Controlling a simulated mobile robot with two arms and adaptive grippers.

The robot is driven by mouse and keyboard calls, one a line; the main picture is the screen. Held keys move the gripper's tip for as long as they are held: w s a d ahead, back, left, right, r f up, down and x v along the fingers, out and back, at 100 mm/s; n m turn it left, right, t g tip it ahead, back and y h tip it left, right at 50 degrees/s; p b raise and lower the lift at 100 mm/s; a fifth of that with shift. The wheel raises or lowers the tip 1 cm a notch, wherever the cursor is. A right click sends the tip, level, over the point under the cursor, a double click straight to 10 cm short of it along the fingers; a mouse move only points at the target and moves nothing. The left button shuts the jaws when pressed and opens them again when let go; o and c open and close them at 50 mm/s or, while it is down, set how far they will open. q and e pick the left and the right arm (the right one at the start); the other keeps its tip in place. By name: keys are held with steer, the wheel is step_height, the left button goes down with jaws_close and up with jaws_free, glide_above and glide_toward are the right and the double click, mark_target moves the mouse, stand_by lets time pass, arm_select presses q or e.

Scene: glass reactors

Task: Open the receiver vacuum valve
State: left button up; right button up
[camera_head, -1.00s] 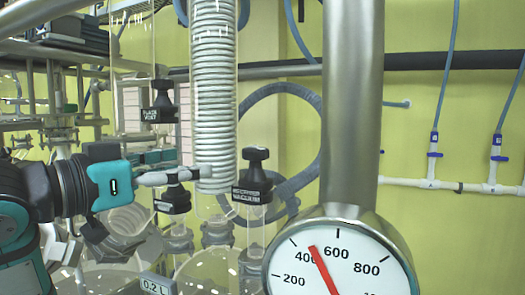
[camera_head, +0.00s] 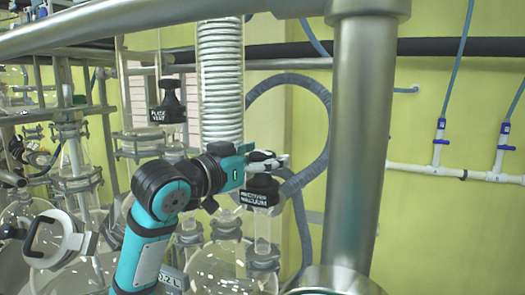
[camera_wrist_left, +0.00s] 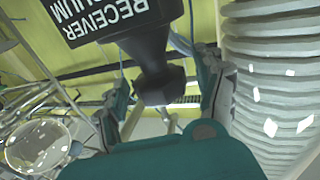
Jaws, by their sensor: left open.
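The receiver vacuum valve is a black knob with a black label plate reading RECEIVER VACUUM (camera_head: 259,196), on a glass neck right of the coiled condenser. My left gripper (camera_head: 272,160) is at the top of this knob, partly covering it. In the left wrist view the label (camera_wrist_left: 115,18) appears upside down at the top, and the valve's black knob (camera_wrist_left: 160,82) lies between the two fingers of my open left gripper (camera_wrist_left: 164,78). I cannot tell whether the fingers touch it. My right gripper is not in view.
A similar black valve labelled PLACE VENT or similar (camera_head: 168,108) stands to the left. The coiled condenser (camera_head: 221,80) is close behind my left wrist. Glass vessels fill the lower area.

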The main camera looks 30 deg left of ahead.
arm_select(q)
steer(key=shift+w, duration=0.1)
steer(key=c, duration=1.2)
steer(key=shift+r+n+y, duration=0.1)
steer(key=shift+n+y, duration=0.3)
steer(key=shift+y, duration=0.2)
